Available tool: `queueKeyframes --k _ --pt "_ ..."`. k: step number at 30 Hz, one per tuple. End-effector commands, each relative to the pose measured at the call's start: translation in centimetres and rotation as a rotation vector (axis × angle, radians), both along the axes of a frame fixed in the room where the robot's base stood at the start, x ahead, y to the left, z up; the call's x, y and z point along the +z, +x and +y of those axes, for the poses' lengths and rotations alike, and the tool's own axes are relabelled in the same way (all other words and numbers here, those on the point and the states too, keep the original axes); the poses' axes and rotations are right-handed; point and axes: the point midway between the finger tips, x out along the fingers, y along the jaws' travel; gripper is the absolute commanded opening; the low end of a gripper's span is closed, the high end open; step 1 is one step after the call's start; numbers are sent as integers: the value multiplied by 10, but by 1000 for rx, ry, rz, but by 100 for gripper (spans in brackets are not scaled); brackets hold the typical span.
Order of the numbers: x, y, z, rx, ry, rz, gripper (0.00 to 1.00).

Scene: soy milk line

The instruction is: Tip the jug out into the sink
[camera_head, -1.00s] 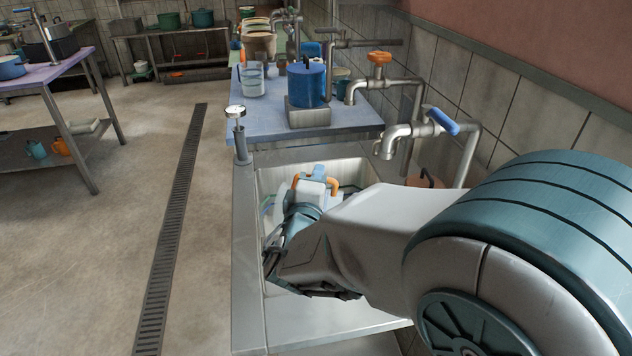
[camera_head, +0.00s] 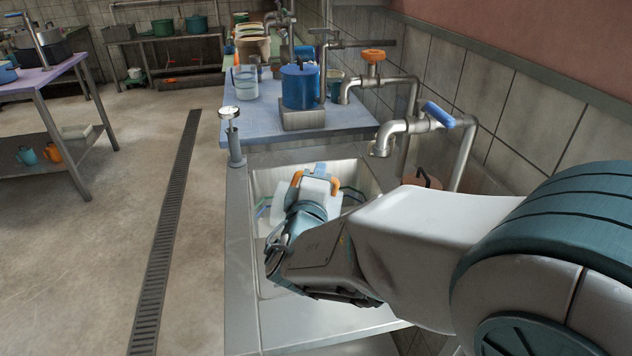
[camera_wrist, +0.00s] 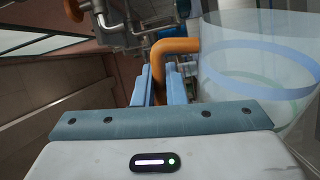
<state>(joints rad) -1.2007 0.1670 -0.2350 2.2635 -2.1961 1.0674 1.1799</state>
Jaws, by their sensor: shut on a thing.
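My gripper (camera_head: 317,180) is over the sink (camera_head: 352,172), with the wrist tilted. In the wrist view its two blue fingers (camera_wrist: 160,90) are shut on the orange handle (camera_wrist: 172,47) of a clear jug (camera_wrist: 255,60) with a pale blue band. The jug fills the right of that view and looks tilted. In the head view orange handle parts show on both sides of the fingers, and my gripper hides most of the jug. I cannot tell whether liquid is in it.
A tap with a blue lever (camera_head: 440,115) reaches over the sink's right side. Behind the sink, a blue worktop (camera_head: 255,122) holds a blue lidded pot (camera_head: 300,87) on a grey block and a clear jug (camera_head: 245,83). A gauge post (camera_head: 233,145) stands at the sink's back left corner.

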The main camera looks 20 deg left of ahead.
Motion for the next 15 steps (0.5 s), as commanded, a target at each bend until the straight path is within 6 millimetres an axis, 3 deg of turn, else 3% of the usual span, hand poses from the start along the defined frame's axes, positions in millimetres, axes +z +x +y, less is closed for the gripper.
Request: queueKeyframes --k 15 --pt "1 3 -13 -1 78 13 0"
